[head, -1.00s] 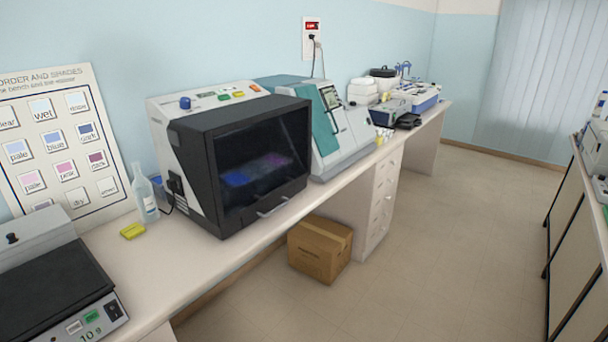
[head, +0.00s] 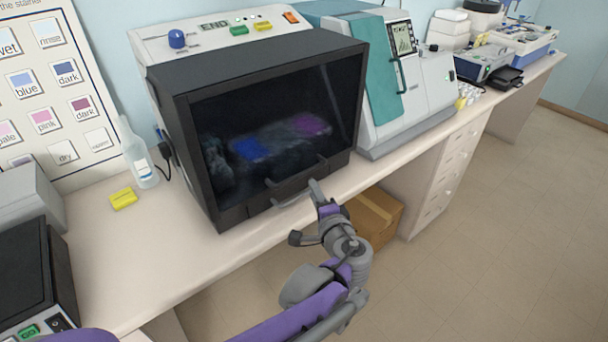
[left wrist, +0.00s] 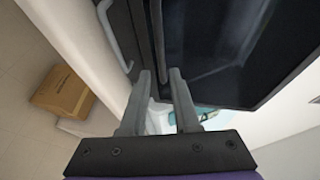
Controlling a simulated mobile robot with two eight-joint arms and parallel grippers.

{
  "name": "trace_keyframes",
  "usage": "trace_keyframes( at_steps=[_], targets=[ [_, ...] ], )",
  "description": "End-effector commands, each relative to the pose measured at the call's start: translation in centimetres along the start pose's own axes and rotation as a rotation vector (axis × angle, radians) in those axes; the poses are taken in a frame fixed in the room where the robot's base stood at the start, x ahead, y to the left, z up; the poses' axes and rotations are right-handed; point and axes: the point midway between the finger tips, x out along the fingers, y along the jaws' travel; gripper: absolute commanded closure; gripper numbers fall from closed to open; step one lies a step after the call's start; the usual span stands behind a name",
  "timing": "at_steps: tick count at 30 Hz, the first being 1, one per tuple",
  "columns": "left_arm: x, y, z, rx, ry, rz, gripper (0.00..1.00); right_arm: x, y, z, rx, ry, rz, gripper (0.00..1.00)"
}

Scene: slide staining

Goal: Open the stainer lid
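The stainer (head: 165,45) stands on the bench with its dark, see-through lid (head: 262,60) down. Blue and purple patches show dimly through the front. A grey bar handle (head: 290,201) sits along the lid's lower front edge. My left gripper (head: 317,190) is just in front of that edge, near the handle's right end. In the left wrist view, the fingers of my left gripper (left wrist: 162,88) are apart with nothing held between them. The handle (left wrist: 113,38) lies left of the fingers there, not between them. My right gripper is out of view.
A clear bottle (head: 139,160) and a yellow block (head: 123,198) stand left of the stainer. A teal and grey machine (head: 420,100) is close on its right. A cardboard box (head: 375,212) is on the floor below. The floor at right is clear.

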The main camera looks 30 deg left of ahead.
Motion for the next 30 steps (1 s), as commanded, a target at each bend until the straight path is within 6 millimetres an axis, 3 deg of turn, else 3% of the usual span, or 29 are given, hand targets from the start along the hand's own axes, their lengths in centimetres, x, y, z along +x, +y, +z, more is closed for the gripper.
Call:
trace_keyframes(
  at_steps=[15,21,29,30],
  targets=[
    [8.8,-0.1,0.1,-0.001,-0.004,0.0,0.7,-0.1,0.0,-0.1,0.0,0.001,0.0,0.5],
    [10.0,-0.1,0.1,-0.001,-0.002,0.001,0.7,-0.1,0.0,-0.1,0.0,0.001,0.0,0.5],
    [10.1,0.0,0.1,-0.001,-0.001,0.001,0.7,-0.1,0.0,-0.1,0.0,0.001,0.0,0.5],
    [10.1,0.0,0.1,-0.001,-0.001,0.001,0.77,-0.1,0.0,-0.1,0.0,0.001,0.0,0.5]
  ],
)
